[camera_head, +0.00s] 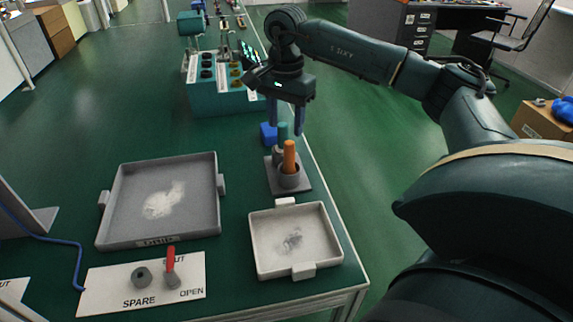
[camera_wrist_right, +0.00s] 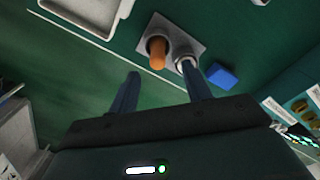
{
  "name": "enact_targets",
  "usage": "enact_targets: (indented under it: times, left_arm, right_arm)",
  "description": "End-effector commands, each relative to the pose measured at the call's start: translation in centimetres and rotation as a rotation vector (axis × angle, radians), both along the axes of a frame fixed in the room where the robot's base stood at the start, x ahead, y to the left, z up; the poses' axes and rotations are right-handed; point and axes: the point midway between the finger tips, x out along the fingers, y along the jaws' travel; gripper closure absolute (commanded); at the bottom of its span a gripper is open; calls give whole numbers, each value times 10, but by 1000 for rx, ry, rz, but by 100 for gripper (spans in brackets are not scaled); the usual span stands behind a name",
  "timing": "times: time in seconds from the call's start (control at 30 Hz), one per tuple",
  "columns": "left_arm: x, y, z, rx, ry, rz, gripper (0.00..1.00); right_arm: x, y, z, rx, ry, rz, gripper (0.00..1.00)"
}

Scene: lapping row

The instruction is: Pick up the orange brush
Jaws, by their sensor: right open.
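The orange brush (camera_head: 289,156) stands upright in a grey round cup (camera_head: 289,180) on a small grey base plate (camera_head: 273,186). A teal handle (camera_head: 283,131) stands just behind it, partly hidden by the orange brush and my gripper. My right gripper (camera_head: 286,131) is open and empty, above and behind the orange brush, fingers pointing down. In the right wrist view, the orange brush (camera_wrist_right: 157,55) lies beyond the fingertips, between their lines, and the right-hand finger overlaps the second cup. I see no contact with the orange brush. My left gripper is out of view.
A blue block (camera_head: 268,135) sits beside the holder. A white tray (camera_head: 262,262) lies in front and a larger grey tray (camera_head: 128,231) to the left. A teal rack (camera_head: 200,98) stands behind. The bench's right edge runs close by the holder.

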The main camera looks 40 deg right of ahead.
Motion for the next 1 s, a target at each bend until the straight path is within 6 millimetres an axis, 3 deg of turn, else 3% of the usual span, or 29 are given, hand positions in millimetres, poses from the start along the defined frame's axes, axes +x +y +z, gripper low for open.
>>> enact_targets:
  times: [0.1, 0.37, 0.63, 1.0]
  left_arm:
    - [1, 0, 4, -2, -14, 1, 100]
    - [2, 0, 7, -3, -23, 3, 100]
    - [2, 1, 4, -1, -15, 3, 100]
    - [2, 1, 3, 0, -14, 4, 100]
  right_arm:
    - [0, 0, -20, -1, 2, 1, 52]
    - [-1, -2, -40, 1, 0, 1, 52]
    - [-5, -8, -78, 3, 2, 1, 52]
    - [-5, -8, -84, 2, -1, 0, 55]
